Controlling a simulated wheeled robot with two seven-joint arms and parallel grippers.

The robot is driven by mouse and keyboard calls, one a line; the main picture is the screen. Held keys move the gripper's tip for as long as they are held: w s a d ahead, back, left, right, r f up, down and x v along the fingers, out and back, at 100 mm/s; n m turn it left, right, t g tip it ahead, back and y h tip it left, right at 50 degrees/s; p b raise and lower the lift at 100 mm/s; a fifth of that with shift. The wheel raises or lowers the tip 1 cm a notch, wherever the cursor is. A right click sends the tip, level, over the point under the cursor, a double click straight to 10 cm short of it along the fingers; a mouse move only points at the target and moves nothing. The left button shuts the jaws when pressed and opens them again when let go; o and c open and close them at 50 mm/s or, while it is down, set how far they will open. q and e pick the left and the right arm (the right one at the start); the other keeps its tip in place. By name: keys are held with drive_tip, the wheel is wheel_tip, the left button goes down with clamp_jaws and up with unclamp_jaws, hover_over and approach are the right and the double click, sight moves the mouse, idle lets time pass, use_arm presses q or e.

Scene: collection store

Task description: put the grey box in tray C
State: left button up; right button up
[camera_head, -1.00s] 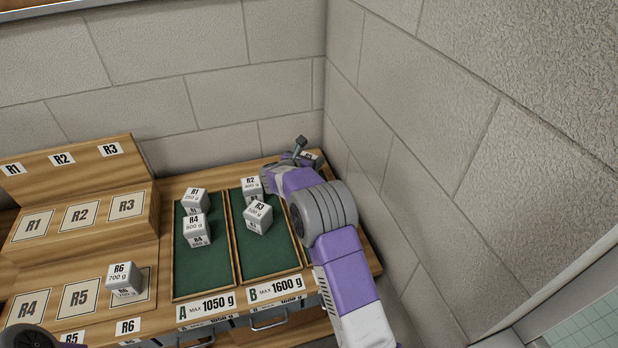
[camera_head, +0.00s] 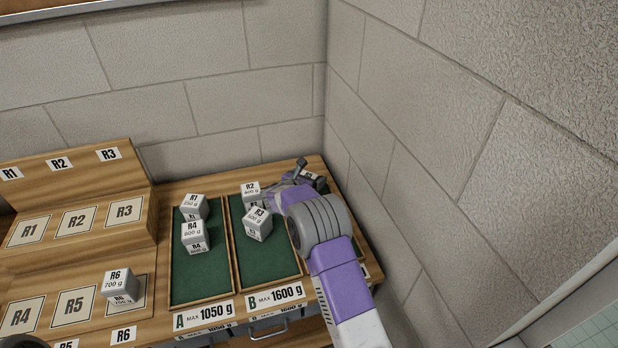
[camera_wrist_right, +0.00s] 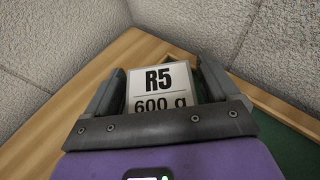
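A light grey box marked R5, 600 g (camera_wrist_right: 160,88), is between the two fingers of my right gripper (camera_wrist_right: 158,92) in the wrist view. The fingers lie close against its sides, and it looks held. In the head view my right gripper (camera_head: 306,178) is at the back right of the table, with only a small part of the R5 box (camera_head: 312,177) showing. Tray C is mostly hidden behind my right arm, and its letter cannot be read. A green-floored tray with a wooden rim (camera_wrist_right: 284,112) lies right of the box in the wrist view. My left gripper is not in view.
Tray A (camera_head: 202,285) holds boxes R1 (camera_head: 193,205) and R4 (camera_head: 193,234). Tray B (camera_head: 268,266) holds R2 (camera_head: 250,190) and R3 (camera_head: 257,224). R6 (camera_head: 119,283) stands on the wooden stand at left. Stone walls (camera_head: 420,160) close the back and right side.

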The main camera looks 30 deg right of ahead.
drive_tip(key=shift+o, duration=0.4)
drive_tip(key=shift+r, duration=0.1)
drive_tip(key=shift+r, duration=0.2)
drive_tip(key=p+v, duration=0.1)
drive_tip(key=v, duration=1.1)
drive_tip(key=shift+p, duration=0.3)
